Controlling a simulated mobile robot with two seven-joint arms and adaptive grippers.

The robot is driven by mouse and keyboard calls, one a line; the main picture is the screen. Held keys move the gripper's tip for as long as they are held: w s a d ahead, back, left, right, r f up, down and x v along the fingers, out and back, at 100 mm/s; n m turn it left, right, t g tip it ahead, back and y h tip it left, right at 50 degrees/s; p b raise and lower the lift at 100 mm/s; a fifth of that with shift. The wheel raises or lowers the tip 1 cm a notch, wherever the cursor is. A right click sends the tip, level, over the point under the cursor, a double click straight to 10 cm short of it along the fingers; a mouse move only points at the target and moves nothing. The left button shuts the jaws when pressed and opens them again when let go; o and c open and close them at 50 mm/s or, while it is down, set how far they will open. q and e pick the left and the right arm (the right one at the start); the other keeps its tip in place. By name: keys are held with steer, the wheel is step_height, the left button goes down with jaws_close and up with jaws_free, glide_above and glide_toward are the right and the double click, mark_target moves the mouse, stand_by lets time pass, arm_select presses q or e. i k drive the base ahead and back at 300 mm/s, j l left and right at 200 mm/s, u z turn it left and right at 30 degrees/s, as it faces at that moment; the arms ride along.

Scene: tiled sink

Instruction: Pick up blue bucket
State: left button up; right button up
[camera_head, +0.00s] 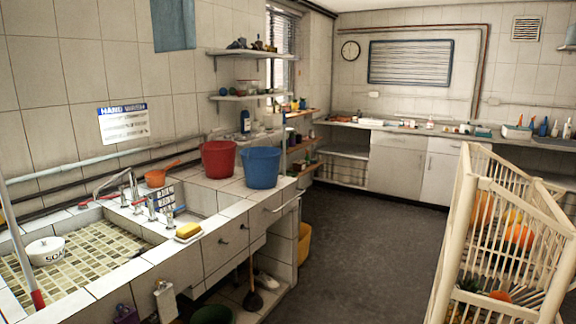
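The blue bucket (261,168) stands upright on the white tiled counter, near its far right end. A red bucket (218,158) stands just to its left and a little behind, close beside it. Neither of my grippers shows in the head view, and nothing holds the blue bucket.
A tiled sink (84,250) with taps, a white soap bowl (46,250) and a yellow sponge (188,230) lie left on the counter. An orange pan (156,178) is by the wall. A pale slatted rack (500,240) stands at right. The dark floor (350,250) between is clear.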

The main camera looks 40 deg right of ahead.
mark_target(260, 164)
steer(key=z, duration=1.15)
